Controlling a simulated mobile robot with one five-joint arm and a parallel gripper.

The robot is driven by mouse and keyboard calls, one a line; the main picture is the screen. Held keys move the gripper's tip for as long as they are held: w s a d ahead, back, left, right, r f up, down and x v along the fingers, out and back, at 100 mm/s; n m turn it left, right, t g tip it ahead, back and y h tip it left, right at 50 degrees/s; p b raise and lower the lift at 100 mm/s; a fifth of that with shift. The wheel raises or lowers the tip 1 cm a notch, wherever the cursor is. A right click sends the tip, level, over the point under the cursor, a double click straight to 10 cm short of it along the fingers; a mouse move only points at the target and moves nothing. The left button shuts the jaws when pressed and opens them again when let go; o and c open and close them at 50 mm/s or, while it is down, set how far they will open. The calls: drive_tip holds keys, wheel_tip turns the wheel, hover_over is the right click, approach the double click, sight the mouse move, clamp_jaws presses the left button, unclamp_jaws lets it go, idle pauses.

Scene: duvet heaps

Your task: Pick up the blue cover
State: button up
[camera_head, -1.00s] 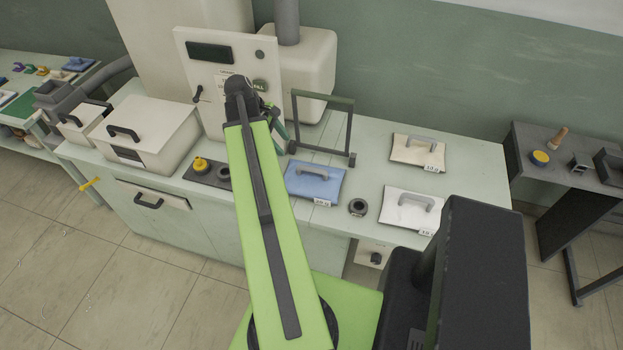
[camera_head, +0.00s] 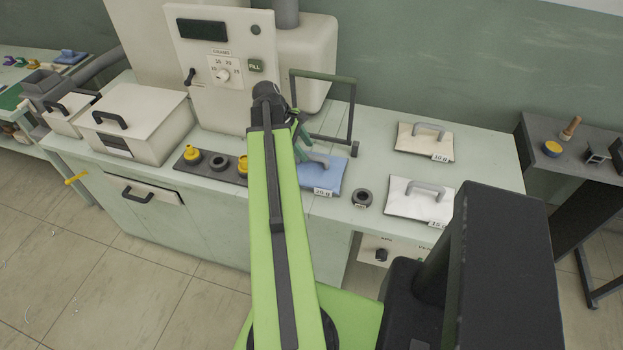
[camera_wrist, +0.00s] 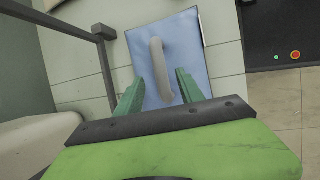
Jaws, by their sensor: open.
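The blue cover (camera_head: 326,176) lies flat on the pale green worktop, with a grey bar handle on top and a small white label at its front edge. My arm hides its left part in the head view. In the wrist view the blue cover (camera_wrist: 187,45) fills the upper middle, and its grey handle (camera_wrist: 160,68) stands lengthwise between my green fingers. My gripper (camera_wrist: 158,85) is open and empty. Its fingertips show on either side of the handle's near end; whether they are down at its height I cannot tell.
A dark upright frame (camera_head: 351,115) stands just behind the blue cover. Two pale covers with handles (camera_head: 405,139) (camera_head: 395,198) lie to the right, and a dark ring (camera_head: 362,198) lies between. A white dispenser (camera_head: 222,75) stands behind my arm. A white lidded box (camera_head: 160,110) is at left.

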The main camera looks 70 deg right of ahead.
sight(309, 155)
drive_tip(key=b+x, duration=0.5)
drive_tip(key=shift+a+f, duration=0.1)
drive_tip(key=shift+f, duration=0.1)
drive_tip(key=shift+r, duration=0.15)
clamp_jaws()
idle(1.1)
